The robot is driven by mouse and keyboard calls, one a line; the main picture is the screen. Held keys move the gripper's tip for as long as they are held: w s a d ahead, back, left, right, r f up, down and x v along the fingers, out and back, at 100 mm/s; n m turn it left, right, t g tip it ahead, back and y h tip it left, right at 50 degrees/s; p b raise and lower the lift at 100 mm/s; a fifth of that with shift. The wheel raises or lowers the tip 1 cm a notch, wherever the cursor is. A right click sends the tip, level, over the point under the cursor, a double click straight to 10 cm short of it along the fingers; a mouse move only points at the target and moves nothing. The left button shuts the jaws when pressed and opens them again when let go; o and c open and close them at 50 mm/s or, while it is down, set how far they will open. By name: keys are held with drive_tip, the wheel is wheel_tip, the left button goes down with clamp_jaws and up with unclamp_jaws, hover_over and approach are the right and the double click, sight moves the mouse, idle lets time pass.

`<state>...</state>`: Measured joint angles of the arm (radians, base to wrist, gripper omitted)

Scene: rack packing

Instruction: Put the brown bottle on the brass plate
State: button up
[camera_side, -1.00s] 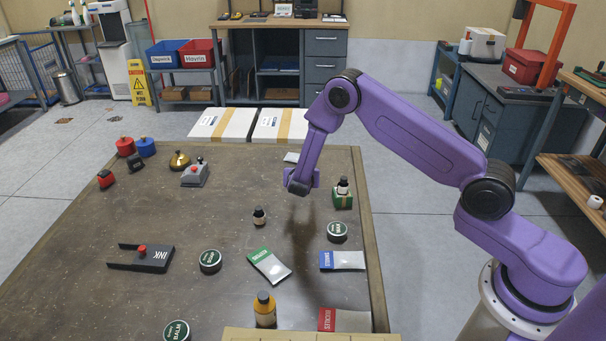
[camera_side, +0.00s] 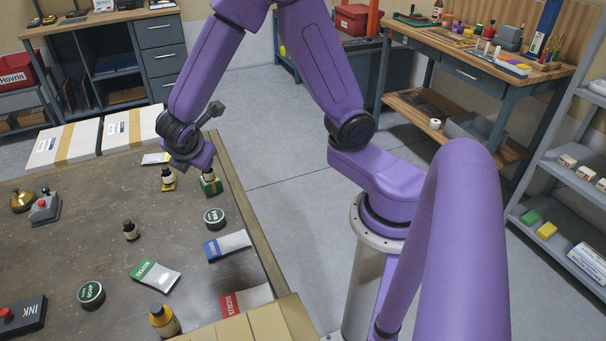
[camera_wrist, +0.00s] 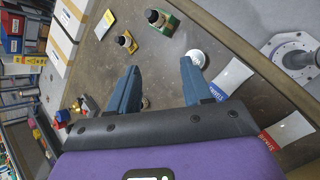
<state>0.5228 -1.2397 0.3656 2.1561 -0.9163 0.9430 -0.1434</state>
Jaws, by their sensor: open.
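A small dark brown bottle (camera_side: 168,174) with a pale label stands upright on a small yellow brass-coloured plate (camera_side: 169,186) near the far end of the table. The bottle (camera_wrist: 124,40) and plate (camera_wrist: 132,47) also show in the wrist view, beyond my fingertips. A similar bottle (camera_side: 208,175) stands on a green block (camera_side: 211,186) to the right. Another dark bottle (camera_side: 131,230) stands on the bare table. My gripper (camera_side: 193,158) is above the table's far right, close to the plate in the side view. In the wrist view its blue fingers (camera_wrist: 160,66) are apart with nothing held between them.
White boxes (camera_side: 128,130) lie beyond the table's far edge. Bare tabletop shows between the items.

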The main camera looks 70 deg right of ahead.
drive_tip(key=s+a+r+m+g+y, duration=0.1)
drive_tip(key=s+r+m+g+y, duration=0.1)
drive_tip(key=s, duration=1.1)
drive_tip(key=s+a+r+m+g+y, duration=0.1)
drive_tip(key=s+r+m+g+y, duration=0.1)
drive_tip(key=s, duration=1.1)
drive_tip(key=m+y, duration=0.1)
drive_tip(key=y, duration=0.1)
drive_tip(key=shift+r+g+y, duration=0.2)
drive_tip(key=shift+g+y, duration=0.1)
drive_tip(key=shift+y, duration=0.1)
drive_tip(key=shift+w+a, duration=0.1)
idle(4.7)
